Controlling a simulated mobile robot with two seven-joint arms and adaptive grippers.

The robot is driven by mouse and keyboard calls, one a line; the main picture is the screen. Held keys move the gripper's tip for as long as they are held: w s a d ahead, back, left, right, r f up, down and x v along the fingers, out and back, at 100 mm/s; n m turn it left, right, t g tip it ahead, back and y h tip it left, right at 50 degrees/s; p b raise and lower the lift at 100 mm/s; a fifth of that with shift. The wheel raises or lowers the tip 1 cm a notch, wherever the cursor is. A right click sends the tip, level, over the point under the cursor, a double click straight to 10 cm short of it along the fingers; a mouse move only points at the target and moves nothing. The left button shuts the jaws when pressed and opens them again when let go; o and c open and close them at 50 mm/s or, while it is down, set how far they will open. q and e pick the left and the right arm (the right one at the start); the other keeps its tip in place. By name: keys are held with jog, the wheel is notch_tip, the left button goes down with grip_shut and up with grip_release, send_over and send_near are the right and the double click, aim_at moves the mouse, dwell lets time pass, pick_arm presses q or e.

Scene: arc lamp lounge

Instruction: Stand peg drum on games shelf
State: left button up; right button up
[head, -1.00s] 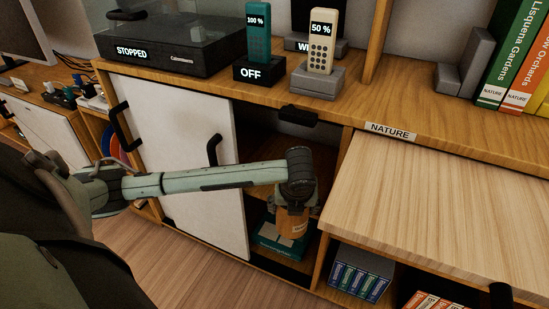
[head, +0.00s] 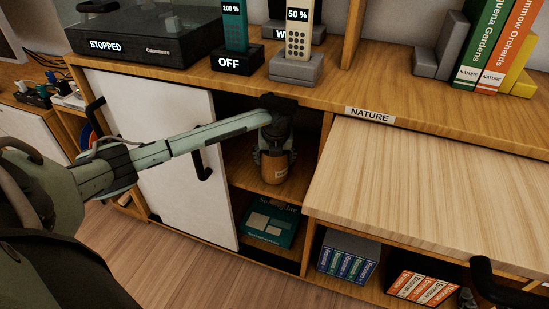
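The peg drum (head: 273,170) is an orange-brown cylinder with a pale label. It is upright inside the open cabinet bay, over the upper shelf board (head: 242,168). I cannot tell whether its base touches the board. A teal game box (head: 271,222) lies on the lower shelf below.
A white sliding door (head: 160,140) with black handles stands left of the bay. A pale wood flap (head: 420,195) juts out to the right. The cabinet top (head: 330,95) overhangs, carrying phones and a turntable (head: 150,32). Boxed books (head: 348,258) sit lower right.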

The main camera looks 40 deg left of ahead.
pick_arm(q)
jog(key=shift+w, duration=0.1)
jog(key=o, duration=1.6)
jog(key=shift+r, duration=0.2)
jog(key=s+d, duration=0.2)
jog(key=s, duration=0.1)
jog(key=s+d, duration=0.5)
jog(key=s, duration=0.2)
jog(key=shift+d+r, duration=0.2)
jog(key=shift+r, duration=0.15)
